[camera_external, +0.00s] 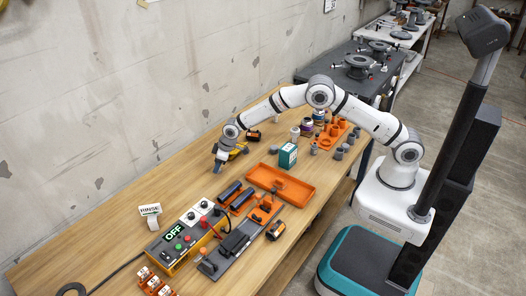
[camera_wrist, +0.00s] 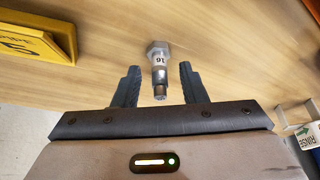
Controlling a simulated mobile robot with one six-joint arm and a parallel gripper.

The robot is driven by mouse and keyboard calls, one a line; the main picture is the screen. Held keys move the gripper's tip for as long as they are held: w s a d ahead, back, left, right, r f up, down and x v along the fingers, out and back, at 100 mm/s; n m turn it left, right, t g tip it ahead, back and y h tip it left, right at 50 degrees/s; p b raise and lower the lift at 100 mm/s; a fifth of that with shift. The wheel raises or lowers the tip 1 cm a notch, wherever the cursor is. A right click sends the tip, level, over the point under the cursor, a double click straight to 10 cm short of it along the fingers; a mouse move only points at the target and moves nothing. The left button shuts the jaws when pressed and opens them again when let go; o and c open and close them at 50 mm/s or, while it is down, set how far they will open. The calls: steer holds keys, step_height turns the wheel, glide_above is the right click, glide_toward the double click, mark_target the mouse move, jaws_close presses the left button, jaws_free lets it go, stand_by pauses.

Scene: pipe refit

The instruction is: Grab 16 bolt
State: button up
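A silver bolt (camera_wrist: 158,66) with a hex head and the number 16 on its shank shows in the wrist view. It lies in line with the gap between my fingers, its threaded end pointing toward my gripper. My gripper (camera_wrist: 157,84) is open, with one dark finger on each side of the bolt's lower end; I see a gap on both sides. In the external view my gripper (camera_external: 219,160) is low over the left part of the wooden table, by a yellow object. The bolt cannot be made out there.
A yellow block (camera_wrist: 38,40) with dark markings is at the upper left of the wrist view. An orange tray (camera_external: 281,184) and a control box (camera_external: 187,236) reading OFF stand on the table (camera_external: 110,222).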

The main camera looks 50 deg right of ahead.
steer(key=shift+c, duration=0.6)
jaws_close()
